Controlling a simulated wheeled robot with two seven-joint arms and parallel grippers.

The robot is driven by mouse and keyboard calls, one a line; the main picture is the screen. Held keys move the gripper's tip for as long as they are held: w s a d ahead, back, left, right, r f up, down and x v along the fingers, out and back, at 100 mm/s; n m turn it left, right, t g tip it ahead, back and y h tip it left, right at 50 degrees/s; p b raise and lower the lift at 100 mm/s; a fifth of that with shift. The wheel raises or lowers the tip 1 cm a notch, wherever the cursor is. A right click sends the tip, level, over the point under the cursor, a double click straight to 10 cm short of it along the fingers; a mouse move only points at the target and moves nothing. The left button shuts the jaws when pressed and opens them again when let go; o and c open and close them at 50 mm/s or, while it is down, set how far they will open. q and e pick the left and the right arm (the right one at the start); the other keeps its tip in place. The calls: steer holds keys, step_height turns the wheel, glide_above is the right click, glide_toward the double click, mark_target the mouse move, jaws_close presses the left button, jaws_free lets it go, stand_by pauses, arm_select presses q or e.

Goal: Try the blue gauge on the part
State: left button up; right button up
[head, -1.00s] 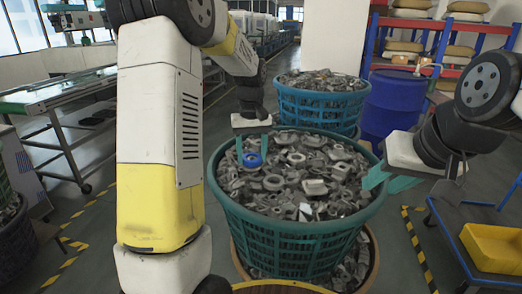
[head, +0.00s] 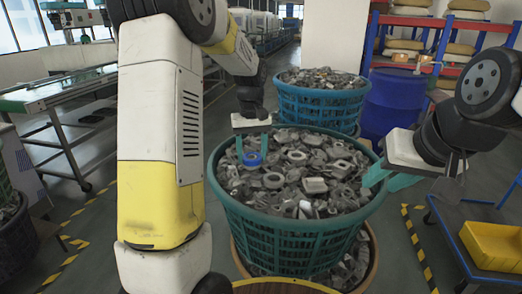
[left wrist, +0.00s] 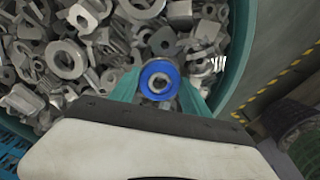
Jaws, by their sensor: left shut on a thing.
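The blue gauge (head: 252,159) is a small blue ring. My left gripper (head: 253,150) is shut on it, with one teal finger on each side, over the left part of a teal basket (head: 285,235). In the left wrist view the gauge (left wrist: 159,66) sits between the fingertips, and grey metal shows through its hole. I cannot tell whether it touches the grey parts (left wrist: 66,59) below. Many loose grey parts fill the basket, and I cannot tell which one is the task's part. My right gripper (head: 385,180) is open and empty at the basket's right rim.
A blue basket (head: 318,103) of grey parts and a blue drum (head: 392,105) stand behind. A yellow bin (head: 493,247) sits on a blue cart at the right. A conveyor table (head: 60,92) is at the left. Striped floor tape runs on both sides.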

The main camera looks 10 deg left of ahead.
arm_select(q)
steer(key=shift+r, duration=0.15)
stand_by(0.3)
steer(key=shift+r, duration=2.4)
steer(key=shift+r, duration=2)
